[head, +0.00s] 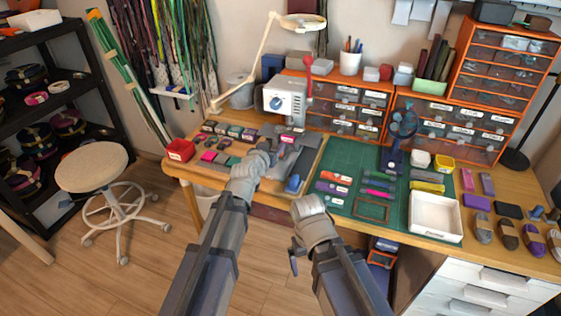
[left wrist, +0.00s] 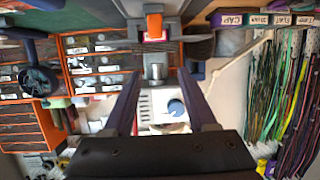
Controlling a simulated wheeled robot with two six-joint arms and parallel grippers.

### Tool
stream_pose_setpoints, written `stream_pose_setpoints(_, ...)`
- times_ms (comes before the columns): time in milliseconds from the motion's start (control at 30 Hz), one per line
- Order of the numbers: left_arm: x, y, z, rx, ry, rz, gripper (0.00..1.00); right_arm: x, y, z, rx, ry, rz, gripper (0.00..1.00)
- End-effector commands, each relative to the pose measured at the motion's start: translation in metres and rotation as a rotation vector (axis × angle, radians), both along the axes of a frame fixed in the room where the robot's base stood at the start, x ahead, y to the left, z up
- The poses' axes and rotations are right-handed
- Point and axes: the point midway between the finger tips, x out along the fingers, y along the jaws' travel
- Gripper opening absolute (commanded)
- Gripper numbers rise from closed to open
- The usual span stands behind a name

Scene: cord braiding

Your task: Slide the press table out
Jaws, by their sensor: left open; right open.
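The press (head: 298,148), a grey device with a pink-red part, stands near the front edge of the workbench. In the left wrist view its grey frame (left wrist: 180,33) is at the top, with an orange-red block (left wrist: 153,27) in it and a short metal knob (left wrist: 155,72) below. I cannot clearly tell the press table from the frame. My left gripper (head: 268,148) is at the press's left side. In the left wrist view its dark fingers (left wrist: 159,76) are open, one to each side of the knob; contact is unclear. My right gripper (head: 293,262) is open and empty, before the bench's front edge.
A white machine with a blue knob (head: 285,100) stands behind the press. A red bin (head: 180,150) and small labelled blocks lie left. A green mat (head: 345,160) with tools and a white tray (head: 436,216) lie right. A stool (head: 92,168) stands on open floor.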

Motion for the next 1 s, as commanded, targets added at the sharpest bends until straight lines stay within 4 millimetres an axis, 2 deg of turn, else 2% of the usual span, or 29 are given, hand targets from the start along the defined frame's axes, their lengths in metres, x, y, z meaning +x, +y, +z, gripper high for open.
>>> stream_pose_setpoints(33,0.002,0.002,-0.019,0.012,0.024,-0.017,0.57,0.000,0.000,-0.013,0.000,0.000,0.000,1.00)
stream_pose_setpoints(133,0.001,0.001,-0.033,0.031,0.059,-0.053,0.57,0.000,0.000,-0.019,0.000,0.000,0.000,1.00)
stream_pose_setpoints(533,0.005,-0.001,-0.041,0.044,0.078,-0.077,0.57,0.000,0.000,-0.023,0.000,0.000,0.000,1.00)
stream_pose_setpoints(667,0.017,-0.005,-0.046,0.044,0.078,-0.077,0.57,0.000,0.000,-0.028,0.000,0.000,0.000,1.00)
stream_pose_setpoints(1000,0.062,-0.019,-0.066,0.044,0.077,-0.076,0.57,0.000,0.000,-0.048,0.000,0.000,0.000,1.00)
